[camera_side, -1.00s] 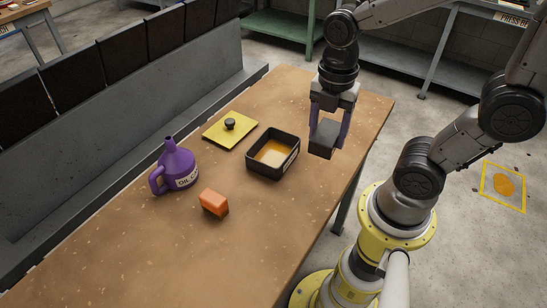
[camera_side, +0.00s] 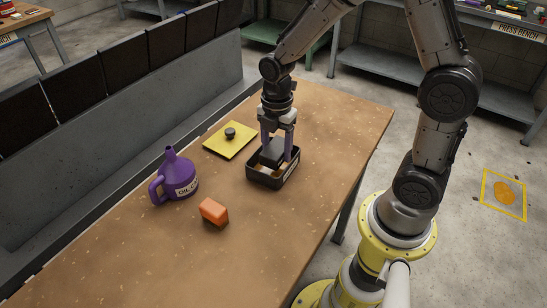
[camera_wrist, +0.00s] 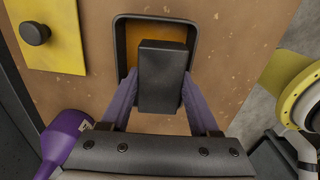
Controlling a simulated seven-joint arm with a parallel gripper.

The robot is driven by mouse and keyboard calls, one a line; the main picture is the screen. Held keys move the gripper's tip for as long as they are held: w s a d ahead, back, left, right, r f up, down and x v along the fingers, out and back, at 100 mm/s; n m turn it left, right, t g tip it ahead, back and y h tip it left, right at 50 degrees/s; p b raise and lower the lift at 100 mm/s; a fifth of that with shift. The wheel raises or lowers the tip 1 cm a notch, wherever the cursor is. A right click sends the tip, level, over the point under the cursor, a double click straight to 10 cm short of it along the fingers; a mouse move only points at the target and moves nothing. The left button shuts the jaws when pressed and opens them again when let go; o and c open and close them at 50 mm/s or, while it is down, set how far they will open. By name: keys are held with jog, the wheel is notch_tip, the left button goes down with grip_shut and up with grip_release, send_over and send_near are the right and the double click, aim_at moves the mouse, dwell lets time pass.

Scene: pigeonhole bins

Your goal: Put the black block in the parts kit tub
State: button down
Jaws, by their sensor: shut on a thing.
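The black block (camera_side: 272,152) is held between the purple fingers of my gripper (camera_side: 277,150). In the wrist view the block (camera_wrist: 161,75) is between both fingertips (camera_wrist: 158,92). The tub (camera_side: 262,178) is a black open box with a yellow-orange floor, on the table. The block is over the tub's opening, its lower end at about rim level; I cannot tell whether it touches the floor. In the wrist view the tub's rim (camera_wrist: 120,40) surrounds the far part of the block.
A yellow lid with a black knob (camera_side: 222,146) lies left of the tub. A purple oil can (camera_side: 176,178) and an orange block (camera_side: 213,212) stand nearer the front left. A grey rail with black bins (camera_side: 120,58) runs along the left. The table's right side is clear.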

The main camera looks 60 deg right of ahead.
jog(key=shift+w+f, duration=0.45)
jog(key=shift+f, duration=1.55)
jog(key=shift+f, duration=0.15)
jog(key=shift+c, duration=2)
grip_release()
